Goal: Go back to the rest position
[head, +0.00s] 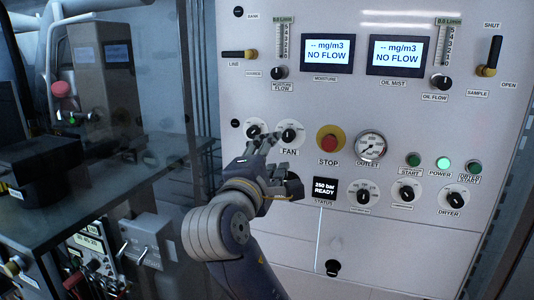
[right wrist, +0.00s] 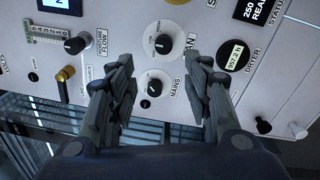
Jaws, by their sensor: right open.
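My right gripper (head: 270,152) is raised in front of the white fill panel (head: 300,225), just below the FAN knob (head: 290,133). Its fingers are spread apart with nothing between them. In the right wrist view, the open gripper (right wrist: 160,65) faces the panel, with the MAINS knob (right wrist: 155,87) and the FAN knob between its fingers in the picture. I cannot tell how far the fingertips are from the panel. My left gripper is not in view.
The red STOP button (head: 329,138) and the OUTLET gauge (head: 370,146) are right of the gripper. The status screen (head: 325,191) reads 250 bar READY. Two upper displays (head: 326,51) read NO FLOW. The POWER light (head: 443,163) is lit green. A dark bench (head: 110,180) stands at left.

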